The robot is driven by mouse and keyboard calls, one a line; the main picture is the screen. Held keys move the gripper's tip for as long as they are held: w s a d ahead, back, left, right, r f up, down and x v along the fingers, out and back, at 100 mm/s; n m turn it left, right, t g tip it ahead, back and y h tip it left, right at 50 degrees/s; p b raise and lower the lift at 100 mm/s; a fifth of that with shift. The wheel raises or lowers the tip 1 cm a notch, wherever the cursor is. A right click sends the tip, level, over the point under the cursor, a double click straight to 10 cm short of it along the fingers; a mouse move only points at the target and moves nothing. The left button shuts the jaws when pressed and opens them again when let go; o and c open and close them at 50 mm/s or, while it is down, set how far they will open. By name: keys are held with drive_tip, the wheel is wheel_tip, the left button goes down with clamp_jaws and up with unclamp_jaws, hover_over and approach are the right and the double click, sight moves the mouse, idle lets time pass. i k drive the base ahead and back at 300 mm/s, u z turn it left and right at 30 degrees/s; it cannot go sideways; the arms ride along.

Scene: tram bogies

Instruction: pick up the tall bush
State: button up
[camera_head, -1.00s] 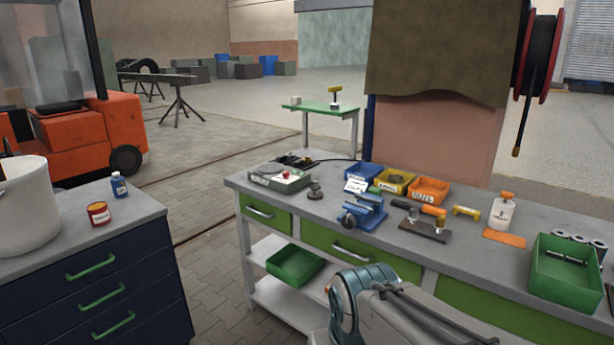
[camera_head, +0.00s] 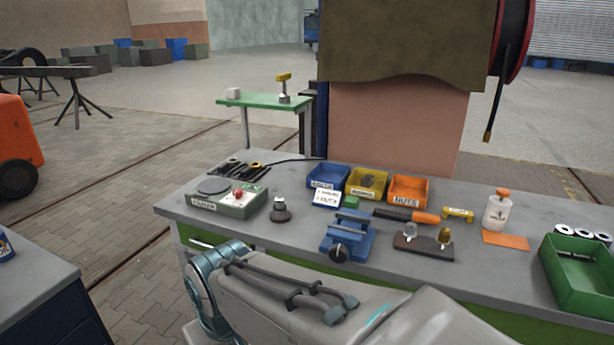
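A dark block (camera_head: 424,249) on the grey workbench (camera_head: 490,270) bears two small upright pieces. One is a silver piece (camera_head: 410,232) at its left, the other a brass-coloured piece (camera_head: 445,237) at its right. They look like bushes, but I cannot tell for sure which is the tall bush. My arm reaches across the front of the bench, in the lower part of the view. My gripper is outside the picture.
Left of the block stand a blue vise (camera_head: 347,238), a small grey stand (camera_head: 280,211) and a green box (camera_head: 228,199). Blue (camera_head: 327,178), yellow (camera_head: 366,184) and orange (camera_head: 408,190) bins stand behind. A white bottle (camera_head: 497,212) and a green tray (camera_head: 580,285) are right.

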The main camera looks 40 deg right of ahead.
sight(366, 182)
drive_tip(key=z, duration=0.55)
drive_tip(key=i, duration=0.9)
drive_tip(key=z, duration=1.1)
drive_tip(key=i, duration=0.35)
drive_tip(key=z, duration=0.45)
